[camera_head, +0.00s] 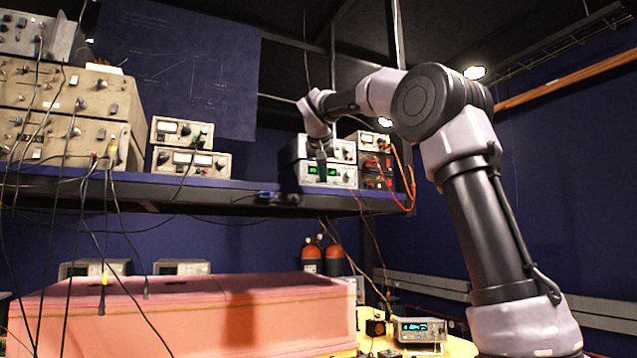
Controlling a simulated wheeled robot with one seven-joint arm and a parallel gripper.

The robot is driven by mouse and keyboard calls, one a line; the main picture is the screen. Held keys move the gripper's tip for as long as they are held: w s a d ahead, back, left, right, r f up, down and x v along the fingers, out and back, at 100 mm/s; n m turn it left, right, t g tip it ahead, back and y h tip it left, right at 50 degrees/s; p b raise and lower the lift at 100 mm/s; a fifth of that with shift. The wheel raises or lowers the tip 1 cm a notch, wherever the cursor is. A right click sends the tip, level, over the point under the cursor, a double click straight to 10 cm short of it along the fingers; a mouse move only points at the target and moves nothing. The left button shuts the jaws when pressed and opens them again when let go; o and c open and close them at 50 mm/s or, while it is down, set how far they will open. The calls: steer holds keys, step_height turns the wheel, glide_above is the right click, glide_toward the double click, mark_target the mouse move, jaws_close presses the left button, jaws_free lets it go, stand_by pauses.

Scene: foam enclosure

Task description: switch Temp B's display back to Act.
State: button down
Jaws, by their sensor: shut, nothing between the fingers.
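Two pale instrument boxes are stacked on the right part of the shelf. The lower box (341,174) has green lit displays and small controls on its front. The upper box (344,150) has knobs at its right end. The labels are too small to read, so I cannot tell which unit or display is Temp B, or whether it shows Act. My gripper (321,157) is shut and empty, in front of these boxes with its tip close to the lower box's displays. It hides part of both fronts. I cannot tell whether it touches a control.
More instruments (190,161) and hanging cables are at the left. The shelf (240,188) runs above a pink foam enclosure (190,310). A blue-display meter (419,330) sits on the yellow surface below.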

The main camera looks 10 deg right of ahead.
stand_by(0.4)
steer(key=shift+w+a, duration=0.1)
steer(key=shift+w, duration=0.3)
steer(key=shift+w+a, duration=0.1)
steer(key=shift+w, duration=0.2)
stand_by(0.5)
steer(key=shift+s, duration=0.15)
steer(key=shift+s+d, duration=0.2)
steer(key=shift+s, duration=0.35)
steer(key=shift+s, duration=0.1)
steer(key=shift+s+d, duration=0.2)
steer(key=shift+s, duration=0.6)
steer(key=shift+s+d, duration=0.25)
steer(key=shift+s, duration=0.5)
steer(key=shift+s+d, duration=0.2)
steer(key=shift+s, duration=0.6)
